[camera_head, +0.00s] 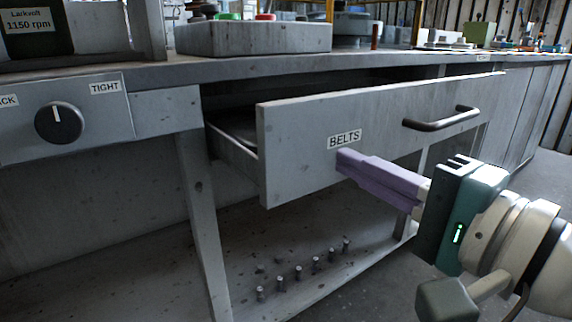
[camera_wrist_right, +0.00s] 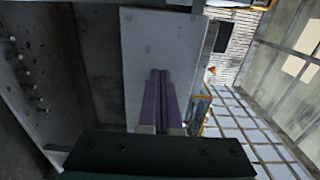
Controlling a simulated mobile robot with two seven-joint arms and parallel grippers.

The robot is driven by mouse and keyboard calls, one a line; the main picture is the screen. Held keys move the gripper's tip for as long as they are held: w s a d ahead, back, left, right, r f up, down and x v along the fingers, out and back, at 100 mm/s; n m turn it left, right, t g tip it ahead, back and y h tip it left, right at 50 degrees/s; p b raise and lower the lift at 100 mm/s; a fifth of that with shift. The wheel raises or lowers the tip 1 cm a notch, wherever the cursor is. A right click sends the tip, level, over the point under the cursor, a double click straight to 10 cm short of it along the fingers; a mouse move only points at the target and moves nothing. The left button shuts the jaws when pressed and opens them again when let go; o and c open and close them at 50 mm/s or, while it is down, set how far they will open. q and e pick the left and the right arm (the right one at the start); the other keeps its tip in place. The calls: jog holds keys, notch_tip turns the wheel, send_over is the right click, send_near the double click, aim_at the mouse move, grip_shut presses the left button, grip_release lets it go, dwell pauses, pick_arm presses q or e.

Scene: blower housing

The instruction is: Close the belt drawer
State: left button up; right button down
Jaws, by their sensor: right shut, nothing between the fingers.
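The belt drawer (camera_head: 300,120) is a grey drawer with a "BELTS" label (camera_head: 345,139) and a dark bar handle (camera_head: 440,119). It stands pulled out from the bench in the head view. My right gripper (camera_head: 342,160) is shut and empty. Its purple fingertips are at the drawer front, just below the label and left of the handle; they look close to or touching the panel. In the right wrist view the shut fingers (camera_wrist_right: 160,78) point at the grey drawer front (camera_wrist_right: 150,45). My left gripper is not in view.
The bench top (camera_head: 130,76) runs above the drawer and carries a grey box (camera_head: 250,38) with buttons. A dial panel (camera_head: 65,118) is at the left. Several small pegs (camera_head: 298,272) stand on the lower shelf. Floor at the right is clear.

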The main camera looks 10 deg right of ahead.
aim_at(319, 149)
jog(key=x, duration=0.2)
jog(key=shift+w+a+b, duration=0.15)
jog(key=shift+w+b, duration=0.2)
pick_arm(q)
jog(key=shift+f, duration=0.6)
pick_arm(e)
jog(key=shift+w, duration=0.1)
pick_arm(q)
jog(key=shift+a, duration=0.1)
